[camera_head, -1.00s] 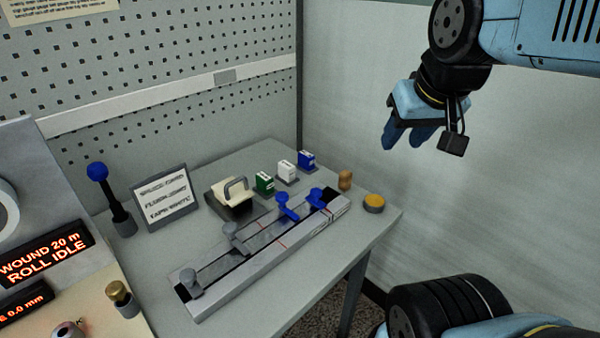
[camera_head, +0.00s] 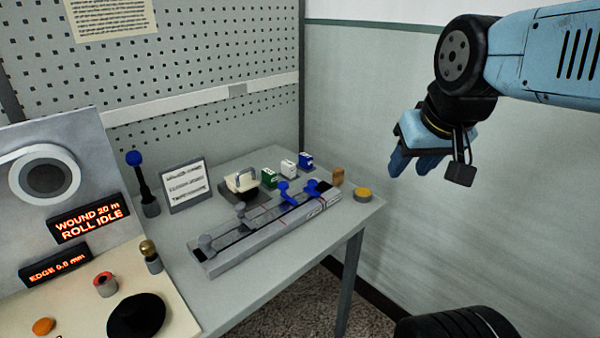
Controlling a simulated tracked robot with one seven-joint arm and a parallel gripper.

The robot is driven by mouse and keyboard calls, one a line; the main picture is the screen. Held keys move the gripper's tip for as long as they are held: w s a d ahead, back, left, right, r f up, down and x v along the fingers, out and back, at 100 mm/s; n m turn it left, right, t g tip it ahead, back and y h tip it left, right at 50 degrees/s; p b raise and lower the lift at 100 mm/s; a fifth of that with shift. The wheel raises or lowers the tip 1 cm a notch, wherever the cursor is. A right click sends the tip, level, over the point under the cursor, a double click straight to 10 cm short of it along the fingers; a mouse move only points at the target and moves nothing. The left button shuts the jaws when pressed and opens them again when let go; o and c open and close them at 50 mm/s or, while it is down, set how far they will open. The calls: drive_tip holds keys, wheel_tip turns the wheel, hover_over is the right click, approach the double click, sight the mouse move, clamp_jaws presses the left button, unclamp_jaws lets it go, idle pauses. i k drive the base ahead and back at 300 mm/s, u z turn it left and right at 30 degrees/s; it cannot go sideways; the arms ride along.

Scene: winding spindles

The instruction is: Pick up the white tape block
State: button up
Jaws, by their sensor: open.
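The white tape block (camera_head: 288,168) stands on the grey table between a green block (camera_head: 268,178) on its left and a blue block (camera_head: 305,161) on its right. It sits behind the grey rail fixture (camera_head: 262,234) with blue and grey knobs. My gripper (camera_head: 413,170) hangs in the air to the right of the table, in front of the bare wall.
A cream block with a handle (camera_head: 242,181), a sign (camera_head: 185,186) and a blue-knobbed lever (camera_head: 141,180) stand to the left. A brown peg (camera_head: 338,176) and a yellow-topped button (camera_head: 362,194) are near the right corner. A console with lit displays (camera_head: 88,220) fills the left.

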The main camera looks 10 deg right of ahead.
sight(288, 168)
drive_tip(key=u, duration=0.2)
drive_tip(key=i, duration=0.85)
drive_tip(key=z, duration=0.1)
